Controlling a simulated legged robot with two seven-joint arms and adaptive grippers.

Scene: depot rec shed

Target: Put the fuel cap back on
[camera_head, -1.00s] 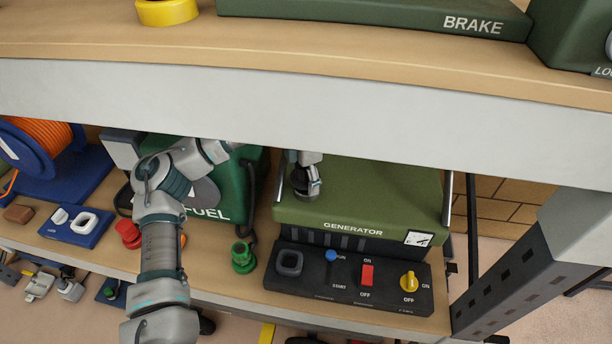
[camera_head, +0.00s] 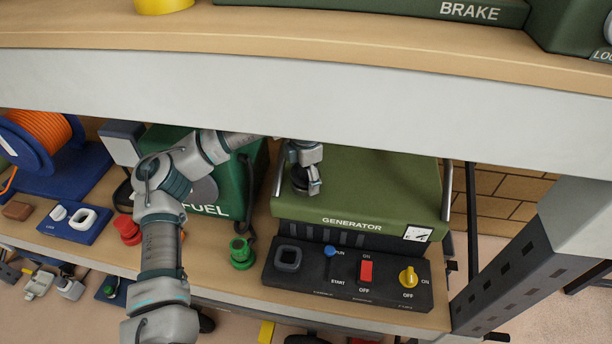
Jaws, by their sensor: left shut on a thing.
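The green generator (camera_head: 385,185) sits on the lower shelf under the wooden worktop. My left arm comes in from the left, passes in front of the green FUEL can (camera_head: 253,165), and goes partly out of sight behind the worktop's grey front edge. My left gripper (camera_head: 306,184) points down over the left part of the generator's top. It is shut on a small dark thing, probably the fuel cap, mostly hidden by the fingers. I cannot tell whether it touches the generator. The filler opening does not show. My right gripper is not in view.
The grey worktop edge (camera_head: 300,95) overhangs the generator. In front stands a black control panel (camera_head: 325,285) with a blue lever, red switch and yellow knob. A green fitting (camera_head: 241,253) and a red one (camera_head: 127,230) stand left. A blue reel (camera_head: 50,150) is at far left.

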